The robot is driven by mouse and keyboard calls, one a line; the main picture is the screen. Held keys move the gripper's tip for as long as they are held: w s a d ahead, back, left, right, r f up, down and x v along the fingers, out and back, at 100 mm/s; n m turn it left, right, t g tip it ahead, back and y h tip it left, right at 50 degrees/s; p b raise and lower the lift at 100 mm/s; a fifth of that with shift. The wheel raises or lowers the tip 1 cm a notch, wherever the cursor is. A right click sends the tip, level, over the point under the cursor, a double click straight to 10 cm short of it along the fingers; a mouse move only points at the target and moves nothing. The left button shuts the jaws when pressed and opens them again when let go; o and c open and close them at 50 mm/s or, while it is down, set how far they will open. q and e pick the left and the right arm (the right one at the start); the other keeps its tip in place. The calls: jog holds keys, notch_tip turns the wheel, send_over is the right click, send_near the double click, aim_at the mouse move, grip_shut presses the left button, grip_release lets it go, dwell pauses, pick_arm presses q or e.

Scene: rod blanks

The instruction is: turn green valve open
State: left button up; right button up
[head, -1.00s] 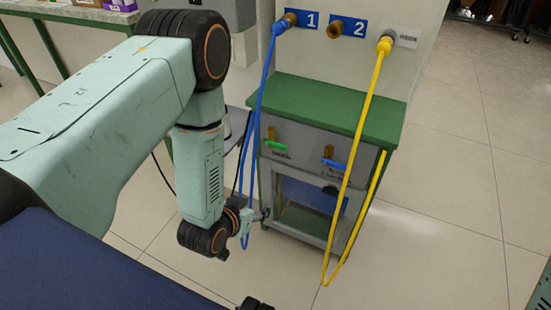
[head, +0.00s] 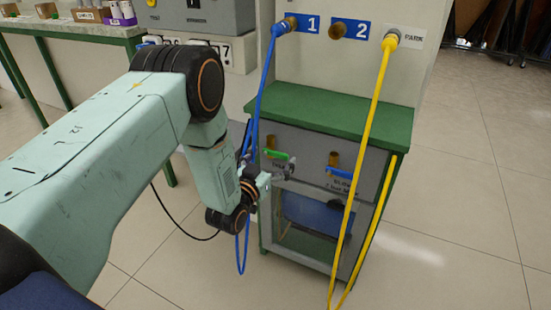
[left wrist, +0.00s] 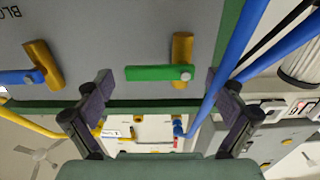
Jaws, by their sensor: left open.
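The green valve has a green lever handle (head: 277,154) on a brass body, on the upper left of the grey cabinet front. In the left wrist view the green handle (left wrist: 150,73) lies level in the picture, pointing left from its brass body (left wrist: 182,55). My left gripper (head: 270,182) is open and empty, just below the green valve in the head view. In the left wrist view its fingers (left wrist: 165,92) stand apart on either side of the handle. The handle appears just beyond the fingertips; contact is not visible. My right gripper is not in view.
A blue valve handle (head: 339,173) is to the right on the same cabinet (head: 325,128). A blue hose (head: 262,95) hangs close beside my left gripper. A yellow hose (head: 367,130) crosses the cabinet's right side. Floor (head: 460,200) on the right is clear.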

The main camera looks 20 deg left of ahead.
pick_arm(q)
jog(key=shift+w, duration=0.95)
jog(key=c, duration=1.2)
